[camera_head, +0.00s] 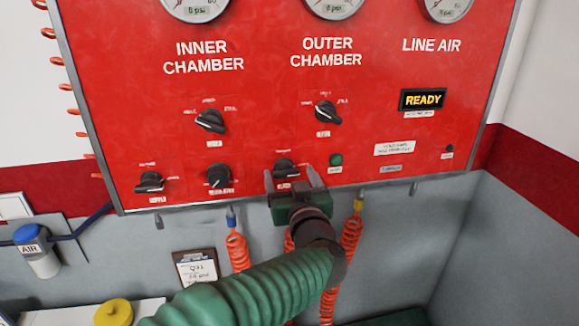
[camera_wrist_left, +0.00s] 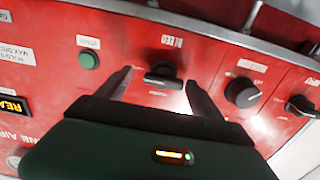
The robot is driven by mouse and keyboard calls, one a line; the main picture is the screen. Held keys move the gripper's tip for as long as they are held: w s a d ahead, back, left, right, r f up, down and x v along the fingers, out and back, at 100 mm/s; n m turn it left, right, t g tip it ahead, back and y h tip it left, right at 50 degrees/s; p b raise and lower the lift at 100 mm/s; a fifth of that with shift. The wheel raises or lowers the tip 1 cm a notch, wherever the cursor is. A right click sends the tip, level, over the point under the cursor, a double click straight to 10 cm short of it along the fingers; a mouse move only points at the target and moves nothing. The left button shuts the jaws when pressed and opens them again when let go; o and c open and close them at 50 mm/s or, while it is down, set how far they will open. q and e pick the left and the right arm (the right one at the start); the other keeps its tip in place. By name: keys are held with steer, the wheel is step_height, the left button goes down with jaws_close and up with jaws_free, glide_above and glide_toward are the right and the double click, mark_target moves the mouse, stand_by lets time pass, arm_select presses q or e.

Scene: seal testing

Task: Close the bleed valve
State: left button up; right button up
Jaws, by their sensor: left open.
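The red panel (camera_head: 250,85) carries several black rotary knobs. My left gripper (camera_head: 290,176) is at the panel's lower edge, open, with one finger on each side of a black knob (camera_head: 284,163) in the bottom row. In the left wrist view my gripper (camera_wrist_left: 158,80) points at the same knob (camera_wrist_left: 162,73), which lies between the fingertips. Its label is upside down there and seems to read BLEED. The knob's bar lies roughly crosswise between the fingers. I cannot tell whether a finger touches it. My right gripper is not in view.
A neighbouring black knob (camera_head: 219,175) is to the left, and a green button (camera_head: 336,159) is close on the right. Another knob (camera_head: 325,112) is above. Orange coiled hoses (camera_head: 237,250) hang below the panel. A lit READY display (camera_head: 423,99) is at the right.

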arm_select(q)
steer(key=shift+s+a+r, duration=0.1)
steer(key=shift+a+r, duration=0.1)
steer(key=shift+a, duration=0.05)
steer(key=shift+w+a+f, duration=0.1)
steer(key=shift+w+f, duration=0.1)
steer(key=shift+w, duration=0.15)
steer(key=c, duration=1.4)
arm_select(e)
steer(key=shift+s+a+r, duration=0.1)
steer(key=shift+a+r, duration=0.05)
